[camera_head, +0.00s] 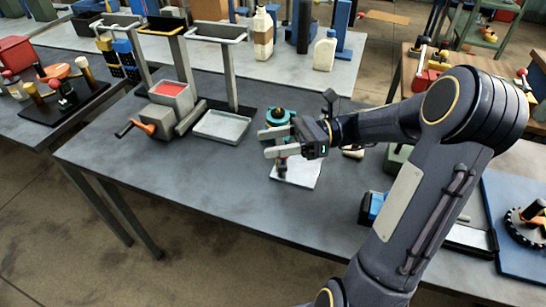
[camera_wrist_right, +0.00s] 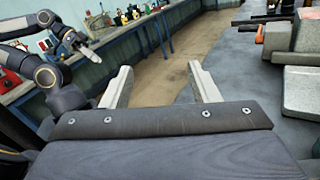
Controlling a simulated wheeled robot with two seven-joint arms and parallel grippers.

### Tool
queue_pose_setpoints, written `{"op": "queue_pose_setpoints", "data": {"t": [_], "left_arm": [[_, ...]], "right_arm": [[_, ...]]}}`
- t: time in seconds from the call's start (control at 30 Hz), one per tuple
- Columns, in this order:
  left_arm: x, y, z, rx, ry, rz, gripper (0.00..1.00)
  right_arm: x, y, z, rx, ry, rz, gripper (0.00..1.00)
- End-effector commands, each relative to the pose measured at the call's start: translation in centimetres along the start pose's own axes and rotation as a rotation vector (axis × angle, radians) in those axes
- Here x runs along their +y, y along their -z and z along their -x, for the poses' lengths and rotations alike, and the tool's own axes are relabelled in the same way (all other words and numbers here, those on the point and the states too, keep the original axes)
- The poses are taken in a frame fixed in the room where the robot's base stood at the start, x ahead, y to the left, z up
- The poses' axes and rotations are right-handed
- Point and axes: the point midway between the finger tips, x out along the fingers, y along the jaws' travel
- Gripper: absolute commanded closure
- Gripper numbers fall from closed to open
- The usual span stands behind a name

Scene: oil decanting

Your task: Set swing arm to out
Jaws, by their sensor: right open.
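My right gripper (camera_head: 272,143) reaches in from the right in the head view, above the grey bench. Its pale fingers are apart, and they also show in the right wrist view (camera_wrist_right: 162,86) with nothing between them. A teal round part (camera_head: 279,115) sits just behind the fingers, and a white plate (camera_head: 303,174) lies below them. The gripper hides part of what stands on the plate. I cannot tell which part is the swing arm, or how it is set. My left gripper (camera_wrist_right: 78,43) shows small at the upper left of the wrist view; its jaws are unclear.
A shallow grey tray (camera_head: 222,126) and a grey device with a red-filled box (camera_head: 170,94) and an orange handle (camera_head: 146,128) stand to the left. A tall stand (camera_head: 229,75) rises behind the tray. White bottles (camera_head: 325,51) are at the back.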

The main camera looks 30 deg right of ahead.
Motion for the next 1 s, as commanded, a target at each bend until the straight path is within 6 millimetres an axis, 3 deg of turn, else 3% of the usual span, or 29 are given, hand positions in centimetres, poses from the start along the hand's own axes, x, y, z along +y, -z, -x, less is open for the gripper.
{"op": "queue_pose_setpoints", "data": {"t": [0.2, 0.4, 0.83, 1.0], "left_arm": [[0.0, 0.0, -0.1, 0.000, 0.000, 0.000, 0.64], [0.0, 0.0, 0.1, 0.000, 0.000, 0.000, 0.64], [0.0, 0.0, 0.1, 0.000, 0.000, 0.000, 0.64], [0.2, 0.2, 0.4, 0.000, 0.000, 0.000, 0.64]], "right_arm": [[5.0, -1.3, -1.4, 0.000, 0.001, 0.002, 0.45], [8.1, -2.0, -2.2, 0.000, 0.001, 0.002, 0.45], [9.2, -2.3, -2.5, 0.000, 0.001, -0.001, 0.45], [9.3, -2.1, -2.9, 0.046, -0.056, 0.056, 0.65]]}}
